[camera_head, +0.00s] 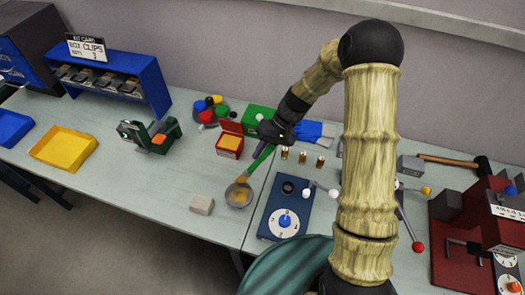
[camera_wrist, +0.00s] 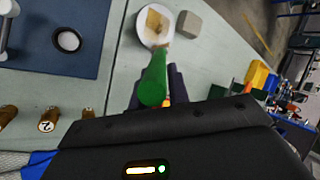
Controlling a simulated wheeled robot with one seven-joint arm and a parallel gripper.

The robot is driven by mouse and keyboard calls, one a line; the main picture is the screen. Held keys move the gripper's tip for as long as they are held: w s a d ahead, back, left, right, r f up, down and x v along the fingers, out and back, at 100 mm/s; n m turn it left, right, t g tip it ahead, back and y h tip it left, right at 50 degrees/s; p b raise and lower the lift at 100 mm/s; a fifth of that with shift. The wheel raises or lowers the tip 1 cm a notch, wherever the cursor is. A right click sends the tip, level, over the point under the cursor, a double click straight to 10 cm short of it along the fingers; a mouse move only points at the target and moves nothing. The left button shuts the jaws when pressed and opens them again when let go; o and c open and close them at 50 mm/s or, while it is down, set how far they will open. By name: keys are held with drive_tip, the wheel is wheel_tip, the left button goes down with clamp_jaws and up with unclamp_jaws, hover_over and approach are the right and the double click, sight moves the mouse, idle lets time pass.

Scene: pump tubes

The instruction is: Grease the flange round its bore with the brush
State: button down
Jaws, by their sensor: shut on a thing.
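My gripper (camera_head: 272,142) is shut on the green handle of a brush (camera_head: 262,158), above the table. The brush slants down left, its tip at a small grey bowl (camera_head: 231,200) of yellowish grease (camera_head: 241,195). The wrist view shows the green brush handle (camera_wrist: 153,78) between the fingers and the bowl (camera_wrist: 140,30) beyond. Whether the bristles touch the grease is unclear. I cannot identify the flange for certain; a dark round piece with a pale rim (camera_wrist: 68,40) on the blue unit may be it.
The blue unit (camera_head: 271,228) with a white dial stands right of the bowl. A grey block (camera_head: 202,205) lies left of it. A red box (camera_head: 230,140), small brass pieces (camera_head: 302,157) and a green vice (camera_head: 150,133) stand around. A red press (camera_head: 470,225) is at right.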

drive_tip(key=shift+f, duration=0.35)
drive_tip(key=shift+s, duration=0.1)
drive_tip(key=shift+s+a+r+b, duration=0.1)
drive_tip(key=shift+s+a+b, duration=0.2)
drive_tip(key=shift+s, duration=0.5)
drive_tip(key=shift+s+a+r+b, duration=0.1)
drive_tip(key=shift+s+a+b, duration=0.15)
drive_tip(key=shift+s, duration=0.55)
drive_tip(key=shift+s+a+f, duration=0.1)
drive_tip(key=s, duration=0.1)
drive_tip(key=s+a+b, duration=0.1)
drive_tip(key=s, duration=0.1)
drive_tip(key=shift+s+d+f, duration=0.1)
drive_tip(key=shift+s+d, duration=0.1)
drive_tip(key=shift+d, duration=0.35)
